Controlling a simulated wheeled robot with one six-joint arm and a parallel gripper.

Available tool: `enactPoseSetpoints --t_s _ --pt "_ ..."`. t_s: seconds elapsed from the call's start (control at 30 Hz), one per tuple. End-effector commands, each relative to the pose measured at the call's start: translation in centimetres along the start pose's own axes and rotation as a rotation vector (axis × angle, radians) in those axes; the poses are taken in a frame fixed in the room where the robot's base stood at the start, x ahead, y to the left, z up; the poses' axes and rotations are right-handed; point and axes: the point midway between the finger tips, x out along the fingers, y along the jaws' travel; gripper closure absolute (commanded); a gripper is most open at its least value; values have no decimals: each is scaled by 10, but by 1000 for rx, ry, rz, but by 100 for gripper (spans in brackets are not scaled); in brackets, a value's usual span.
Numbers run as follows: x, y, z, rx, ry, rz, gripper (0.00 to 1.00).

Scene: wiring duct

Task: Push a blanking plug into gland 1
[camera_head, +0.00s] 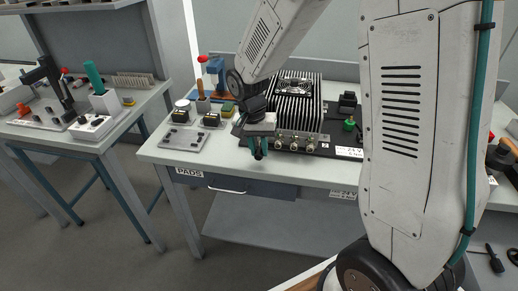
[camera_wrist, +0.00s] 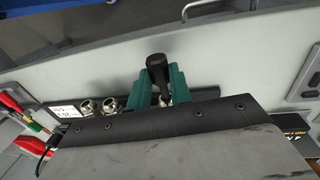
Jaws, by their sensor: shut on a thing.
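A black blanking plug (camera_wrist: 157,68) with a rounded end is held between the teal fingers of my gripper (camera_wrist: 158,88). In the head view the plug (camera_head: 258,154) hangs below my gripper (camera_head: 255,143), at the left front of the dark base plate. Metal glands (camera_head: 294,146) stand in a row along the plate's front, just right of my gripper. In the wrist view two glands (camera_wrist: 98,105) show left of the fingers. A bit of bright metal shows between the fingers, partly hidden. I cannot tell which gland is number 1, nor whether the plug touches one.
A finned black box (camera_head: 294,98) with a fan stands behind the glands. A green knob (camera_head: 349,124) is on the right. A grey plate (camera_head: 185,138) lies on the bench at left, with small blocks behind it. The bench's front edge (camera_head: 230,180) is clear.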

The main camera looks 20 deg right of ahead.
Motion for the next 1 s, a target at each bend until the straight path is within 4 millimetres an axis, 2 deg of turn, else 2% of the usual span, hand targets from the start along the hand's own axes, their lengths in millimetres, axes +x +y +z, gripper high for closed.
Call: enactPoseSetpoints --t_s 0.77,0.8,0.87,0.9,1.0 --pt "0 0 -19 1 0 0 100" --pt "0 0 -20 1 0 1 77" --pt "0 0 -19 0 0 0 60" --pt "0 0 -19 0 0 0 54" --pt "0 0 -19 0 0 0 54"
